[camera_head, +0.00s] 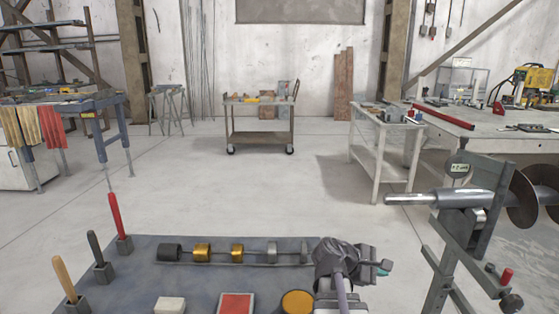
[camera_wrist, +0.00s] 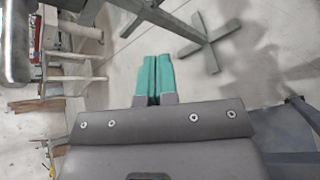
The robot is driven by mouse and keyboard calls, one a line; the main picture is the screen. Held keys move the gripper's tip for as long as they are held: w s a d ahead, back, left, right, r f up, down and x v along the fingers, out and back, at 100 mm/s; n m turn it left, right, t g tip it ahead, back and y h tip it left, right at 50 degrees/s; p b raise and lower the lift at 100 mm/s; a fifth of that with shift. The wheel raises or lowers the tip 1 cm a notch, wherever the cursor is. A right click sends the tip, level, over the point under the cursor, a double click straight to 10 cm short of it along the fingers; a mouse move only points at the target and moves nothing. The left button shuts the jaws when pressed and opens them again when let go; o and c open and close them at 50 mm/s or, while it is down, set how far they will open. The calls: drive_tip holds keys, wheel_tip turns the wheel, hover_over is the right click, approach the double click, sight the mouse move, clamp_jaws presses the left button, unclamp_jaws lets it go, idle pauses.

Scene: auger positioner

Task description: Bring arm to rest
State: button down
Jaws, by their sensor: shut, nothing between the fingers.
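My gripper (camera_wrist: 153,72) has teal fingers that lie side by side, shut and empty, in the wrist view. In the head view my gripper (camera_head: 384,268) shows at the lower right, just past the right edge of the grey table mat, its teal tips pointing right. My arm folds over the right end of the mat and hides part of it. The auger positioner (camera_head: 460,222) stands to the right of my gripper, apart from it, with a shiny shaft and a dark auger (camera_head: 525,197) on it.
The grey mat (camera_head: 135,275) bears upright handled tools, a row of rings (camera_head: 202,252), a white block (camera_head: 170,304), a red block (camera_head: 236,303) and an orange round piece (camera_head: 297,301). A cart (camera_head: 258,138) and workbenches stand farther back. The middle floor is clear.

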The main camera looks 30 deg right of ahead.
drive_tip(key=w+a+r+m+t+y+p, duration=0.1)
drive_tip(key=w+a+r+t+y+p, duration=0.2)
drive_tip(key=a, duration=0.5)
drive_tip(key=w+a+r+m+t+y+p, duration=0.1)
drive_tip(key=w+a+r+m+p, duration=0.2)
drive_tip(key=w+a, duration=0.35)
drive_tip(key=a+r+y+p, duration=0.1)
drive_tip(key=a+y+p, duration=0.1)
drive_tip(key=a, duration=0.6)
drive_tip(key=w+a+r+m+y+p, duration=0.1)
drive_tip(key=a+p, duration=0.3)
drive_tip(key=a, duration=0.5)
drive_tip(key=w+a+r+y+p, duration=0.1)
drive_tip(key=a+r+y+p, duration=0.2)
drive_tip(key=a, duration=0.5)
drive_tip(key=shift+a+m+t+y+p, duration=0.2)
drive_tip(key=shift+m+t+y+p, duration=0.15)
drive_tip(key=shift+y, duration=0.25)
